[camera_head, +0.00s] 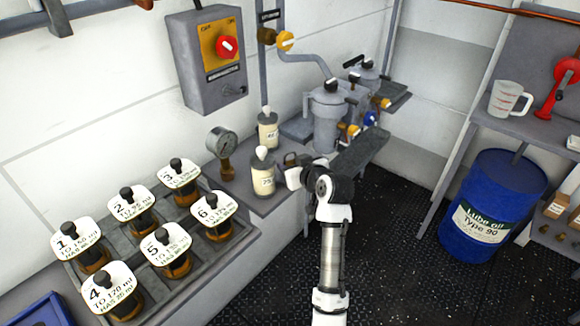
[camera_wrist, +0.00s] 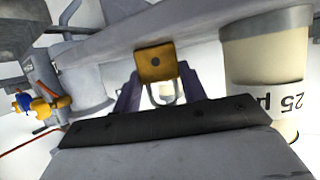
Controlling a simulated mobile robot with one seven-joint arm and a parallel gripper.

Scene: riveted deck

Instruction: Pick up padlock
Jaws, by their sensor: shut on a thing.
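The padlock (camera_wrist: 155,64) shows in the wrist view as a small brass-coloured block with a dark dot on its face and a grey U-shaped shackle. My gripper (camera_wrist: 160,88) is shut on the padlock, with its fingers on either side of the shackle and the body beyond them. In the head view my gripper (camera_head: 293,168) is at the front edge of the wall shelf, just right of a cream bottle. The padlock is too small and covered there to make out clearly.
A cream bottle (camera_head: 262,173) stands close to my gripper; its "25 µ" label shows in the wrist view (camera_wrist: 267,85). Filter housings (camera_head: 328,115) with valves are behind. A rack of numbered sample bottles (camera_head: 125,250) is at left. A blue drum (camera_head: 492,205) stands right; floor between is clear.

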